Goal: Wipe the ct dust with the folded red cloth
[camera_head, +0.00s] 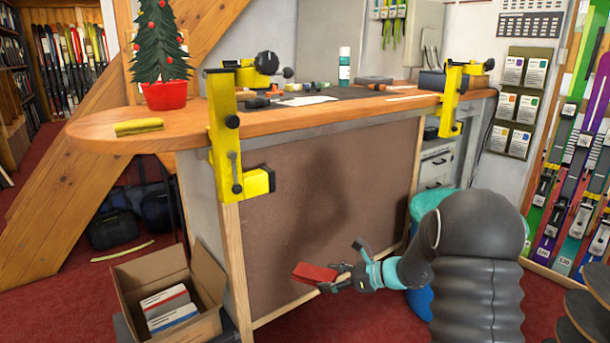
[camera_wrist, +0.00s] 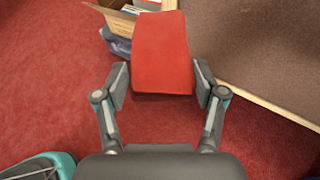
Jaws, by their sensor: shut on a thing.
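My gripper (camera_head: 336,278) is shut on the folded red cloth (camera_head: 314,272). The cloth is held in the air in front of the brown bench panel, well below the bench top. In the wrist view the red cloth (camera_wrist: 163,55) sits between the two fingers of my gripper (camera_wrist: 162,85). I cannot make out any dust in either view.
An open cardboard box (camera_head: 165,300) stands at lower left.

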